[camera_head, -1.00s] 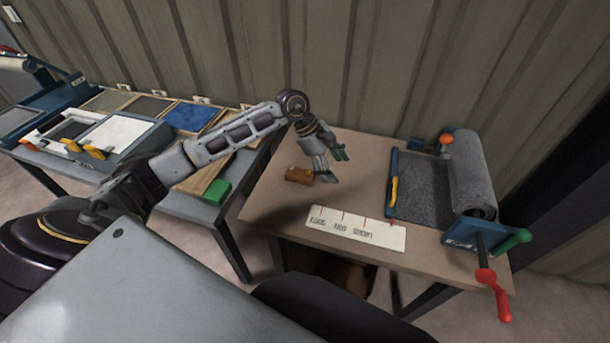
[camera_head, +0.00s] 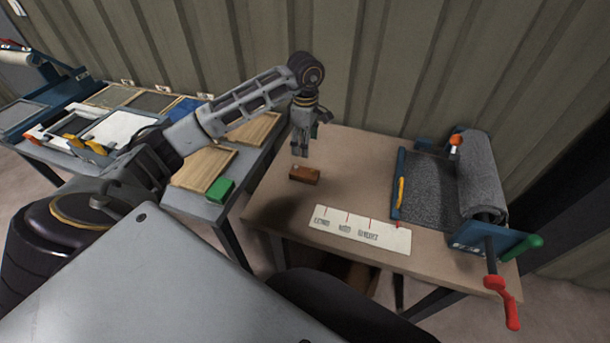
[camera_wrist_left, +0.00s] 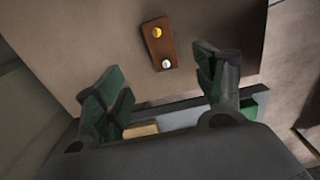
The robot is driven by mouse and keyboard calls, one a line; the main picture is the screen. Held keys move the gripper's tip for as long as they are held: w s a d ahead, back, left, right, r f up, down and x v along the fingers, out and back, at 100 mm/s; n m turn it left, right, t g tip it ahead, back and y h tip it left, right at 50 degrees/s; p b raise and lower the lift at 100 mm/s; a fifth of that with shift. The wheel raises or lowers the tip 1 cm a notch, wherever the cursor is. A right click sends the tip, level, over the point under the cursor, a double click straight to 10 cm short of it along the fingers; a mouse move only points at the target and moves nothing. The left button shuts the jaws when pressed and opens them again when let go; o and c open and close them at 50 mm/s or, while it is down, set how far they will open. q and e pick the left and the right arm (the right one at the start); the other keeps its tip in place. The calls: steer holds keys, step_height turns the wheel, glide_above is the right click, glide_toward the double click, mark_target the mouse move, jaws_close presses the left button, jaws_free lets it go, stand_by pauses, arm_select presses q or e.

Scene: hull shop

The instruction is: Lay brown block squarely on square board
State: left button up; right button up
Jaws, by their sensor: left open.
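The brown block (camera_head: 305,175) lies on the tan table, apart from my gripper. In the left wrist view the brown block (camera_wrist_left: 158,45) shows a yellow dot and a white dot on its face. My left gripper (camera_head: 304,150) is open and empty, pointing down just above and behind the block. In the wrist view the block is ahead of the open fingers (camera_wrist_left: 160,72), between their lines. Two bare wooden boards lie on the grey table at left, a nearer one (camera_head: 204,168) and a farther one (camera_head: 254,129); I cannot tell which is the square board. My right gripper is out of view.
A green block (camera_head: 220,188) sits at the grey table's near corner. A white labelled strip (camera_head: 360,230) lies on the tan table's front. A grey roll (camera_head: 476,175) on a blue frame with red and green handles stands at right. A gap separates the tables.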

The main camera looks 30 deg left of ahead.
arm_select(q)
glide_above(304, 172)
steer(key=f, duration=0.8)
steer(key=shift+w+d+f, duration=0.1)
steer(key=shift+w+d, duration=0.05)
steer(key=shift+w, duration=0.05)
steer(key=shift+f, duration=0.2)
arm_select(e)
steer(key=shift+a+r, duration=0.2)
arm_select(q)
steer(key=shift+s+f+p, duration=0.2)
steer(key=shift+f+p, duration=0.35)
steer(key=shift+f, duration=2.05)
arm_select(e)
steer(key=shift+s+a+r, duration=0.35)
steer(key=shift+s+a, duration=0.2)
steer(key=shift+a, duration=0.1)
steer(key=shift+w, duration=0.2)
